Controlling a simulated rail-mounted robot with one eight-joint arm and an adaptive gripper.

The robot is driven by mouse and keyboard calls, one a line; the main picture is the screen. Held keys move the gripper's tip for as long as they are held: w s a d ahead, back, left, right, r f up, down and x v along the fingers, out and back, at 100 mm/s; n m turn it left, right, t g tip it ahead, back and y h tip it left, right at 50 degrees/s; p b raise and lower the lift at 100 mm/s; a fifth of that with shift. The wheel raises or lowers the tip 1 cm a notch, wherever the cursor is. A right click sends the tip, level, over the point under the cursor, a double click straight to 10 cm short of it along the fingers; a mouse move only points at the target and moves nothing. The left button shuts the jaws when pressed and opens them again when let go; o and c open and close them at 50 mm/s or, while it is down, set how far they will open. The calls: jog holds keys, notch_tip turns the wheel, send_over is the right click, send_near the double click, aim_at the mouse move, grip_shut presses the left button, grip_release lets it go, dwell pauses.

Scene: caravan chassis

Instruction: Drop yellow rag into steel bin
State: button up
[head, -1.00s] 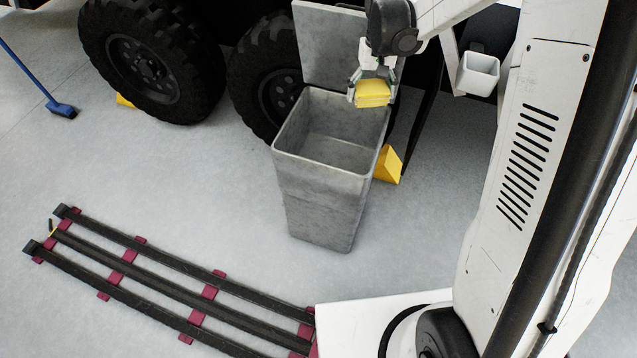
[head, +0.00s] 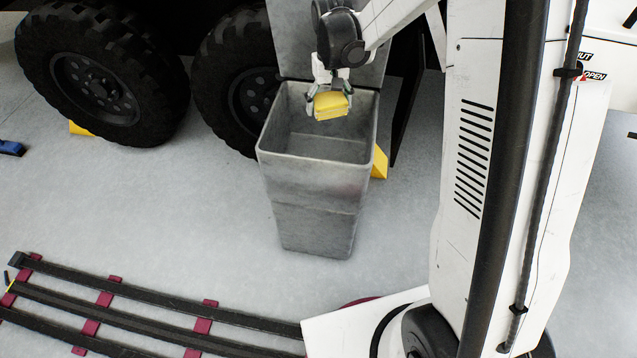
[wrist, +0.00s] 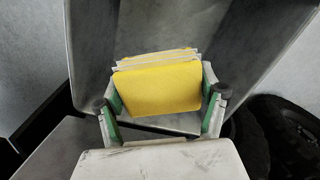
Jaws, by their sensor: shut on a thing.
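The yellow rag (head: 331,105) is a folded pad held in my gripper (head: 330,98). In the wrist view the rag (wrist: 158,88) sits between the two green-padded fingers of my gripper (wrist: 162,100), which are shut on it. The grey steel bin (head: 315,190) stands upright on the floor with its lid (head: 290,30) raised at the back. In the head view the rag appears over the bin's open mouth, toward the back right. How high it is above the rim is hard to tell. The visible inside of the bin looks empty.
Large black tyres (head: 95,75) stand behind and left of the bin. A yellow wedge (head: 380,162) is at the bin's right. A curved dark rail track (head: 150,305) with red ties runs across the front left floor.

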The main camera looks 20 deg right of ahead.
jog(key=shift+f+b, duration=0.75)
jog(key=shift+f, duration=0.85)
jog(key=o, duration=1.2)
jog(key=shift+r, duration=0.15)
notch_tip(320, 180, up, 12)
jog(key=shift+f, duration=0.1)
